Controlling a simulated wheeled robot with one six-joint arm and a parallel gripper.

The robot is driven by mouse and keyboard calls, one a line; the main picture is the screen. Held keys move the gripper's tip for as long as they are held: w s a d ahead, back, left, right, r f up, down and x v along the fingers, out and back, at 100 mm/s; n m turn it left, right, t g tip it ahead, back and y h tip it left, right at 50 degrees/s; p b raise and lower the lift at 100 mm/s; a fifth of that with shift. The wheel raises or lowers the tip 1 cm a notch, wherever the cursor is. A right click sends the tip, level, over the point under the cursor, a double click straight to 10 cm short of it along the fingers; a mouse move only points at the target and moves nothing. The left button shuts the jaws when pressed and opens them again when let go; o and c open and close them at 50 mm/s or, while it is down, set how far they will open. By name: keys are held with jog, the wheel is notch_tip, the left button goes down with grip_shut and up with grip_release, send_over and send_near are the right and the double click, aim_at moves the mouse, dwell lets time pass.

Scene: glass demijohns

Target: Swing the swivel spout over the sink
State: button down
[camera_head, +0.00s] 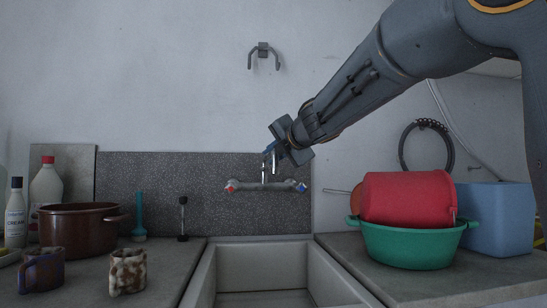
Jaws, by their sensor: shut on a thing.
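A wall-mounted mixer tap (263,187) with a red-marked end on the left and a blue-marked end on the right sits on the grey speckled splashback. Its thin metal swivel spout (264,169) rises from the middle of the body. My gripper (270,152) reaches in from the upper right and is shut on the spout near its top. The gripper hides part of the spout, so its full shape and outlet direction cannot be told. The pale sink (258,264) lies below the tap, its basin empty where visible.
A red bucket (408,199) lies in a green basin (412,243) on the right counter, beside a blue container (500,219). A brown pot (78,224), two mugs (128,272) and bottles (47,186) stand on the left. A wall hook (263,55) is above the tap.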

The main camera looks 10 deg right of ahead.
jog(key=shift+f, duration=0.1)
jog(key=c, duration=1.7)
grip_release()
jog(key=shift+s, duration=0.1)
jog(key=shift+o, duration=0.2)
jog(key=p+v, duration=0.1)
jog(key=v, duration=0.6)
jog(key=shift+s, duration=0.35)
jog(key=shift+d, duration=0.15)
